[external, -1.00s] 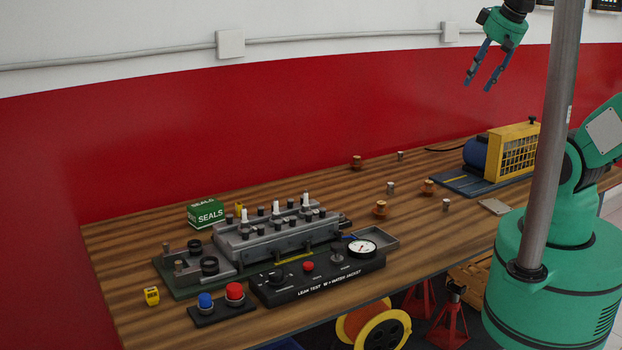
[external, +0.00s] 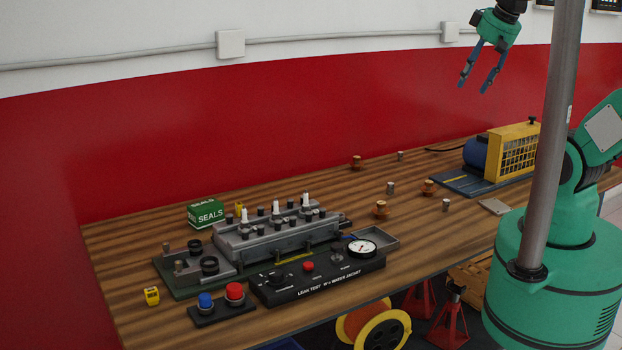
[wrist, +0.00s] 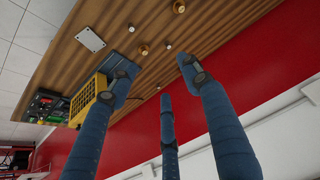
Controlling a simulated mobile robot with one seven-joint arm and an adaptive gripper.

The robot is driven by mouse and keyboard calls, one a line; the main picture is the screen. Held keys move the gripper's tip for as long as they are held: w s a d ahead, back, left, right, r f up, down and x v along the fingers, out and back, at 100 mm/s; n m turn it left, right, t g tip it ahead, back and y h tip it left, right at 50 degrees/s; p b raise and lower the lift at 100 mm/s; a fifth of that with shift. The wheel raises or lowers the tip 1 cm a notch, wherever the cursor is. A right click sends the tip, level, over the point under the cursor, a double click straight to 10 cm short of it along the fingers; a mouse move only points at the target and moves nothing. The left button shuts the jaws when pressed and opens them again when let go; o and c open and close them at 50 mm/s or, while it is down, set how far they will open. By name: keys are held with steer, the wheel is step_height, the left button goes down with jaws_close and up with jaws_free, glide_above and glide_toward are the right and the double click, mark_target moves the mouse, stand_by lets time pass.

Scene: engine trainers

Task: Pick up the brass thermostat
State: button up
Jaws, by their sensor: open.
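Three brass-coloured flanged pieces stand on the wooden bench in the external view: one at the back (external: 356,162), one at the front left (external: 380,211) and one at the right (external: 428,188). I cannot tell which is the thermostat. A brass piece also shows in the wrist view (wrist: 144,50). My gripper (external: 474,87) is open and empty, high above the bench and well apart from these pieces. In the wrist view its blue fingers (wrist: 153,72) are spread, and they hide parts of the bench.
Steel-coloured plugs (external: 390,188) stand among the brass pieces. A yellow-caged machine (external: 512,150) is to their right, with a flat grey plate (external: 494,206) nearby. A grey engine block (external: 275,236) and a black leak-test panel (external: 318,280) occupy the left. A red wall is behind.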

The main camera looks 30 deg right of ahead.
steer(key=w+a+f+n+g, duration=0.25)
steer(key=w+a+f, duration=0.25)
steer(key=w+f, duration=0.6)
steer(key=n+g+p, duration=0.1)
steer(key=n+g, duration=0.1)
steer(key=n, duration=0.2)
glide_above(382, 202)
steer(key=s, duration=0.2)
step_height(382, 202, down, 16)
steer(key=shift+w+d+y, duration=0.2)
steer(key=shift+d+y, duration=0.05)
steer(key=shift+y, duration=0.15)
steer(key=shift+f, duration=0.1)
steer(key=shift+w+a+f+b, duration=0.15)
steer(key=shift+f+b, duration=0.1)
steer(key=shift+f, duration=1.15)
steer(key=shift+w+f+b, duration=0.1)
steer(key=shift+f+b, duration=0.15)
steer(key=shift+f, duration=1.2)
steer(key=shift+w+a+f+b, duration=0.15)
steer(key=shift+f+b, duration=0.1)
steer(key=shift+f, duration=1.15)
